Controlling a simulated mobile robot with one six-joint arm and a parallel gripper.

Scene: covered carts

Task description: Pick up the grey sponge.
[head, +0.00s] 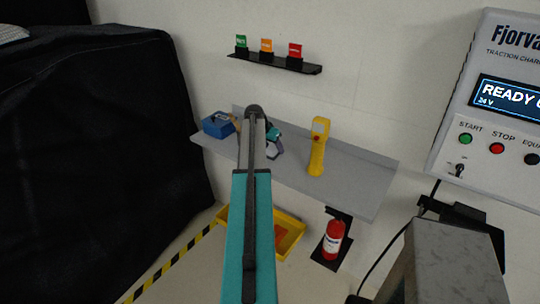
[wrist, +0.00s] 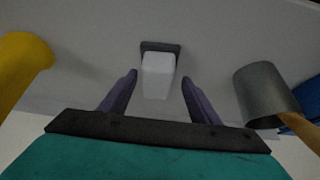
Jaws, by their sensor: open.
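In the wrist view, a pale grey block with a darker grey end, which looks like the grey sponge (wrist: 158,76), lies on the grey shelf (wrist: 90,40). My gripper (wrist: 158,78) is open, with one dark purple finger on each side of the pale block in the picture. Gaps show between the block and both fingers. I cannot tell how far the fingertips are above the shelf. In the head view my gripper (head: 274,150) is over the shelf (head: 350,185), partly behind my arm. The sponge is hidden there.
A yellow handheld device (head: 318,147) stands right of my gripper in the head view. A blue box (head: 217,124) is to the left. In the wrist view a grey cylinder with a wooden handle (wrist: 266,92) is close by. A yellow tray (head: 291,237) and fire extinguisher (head: 333,240) are below.

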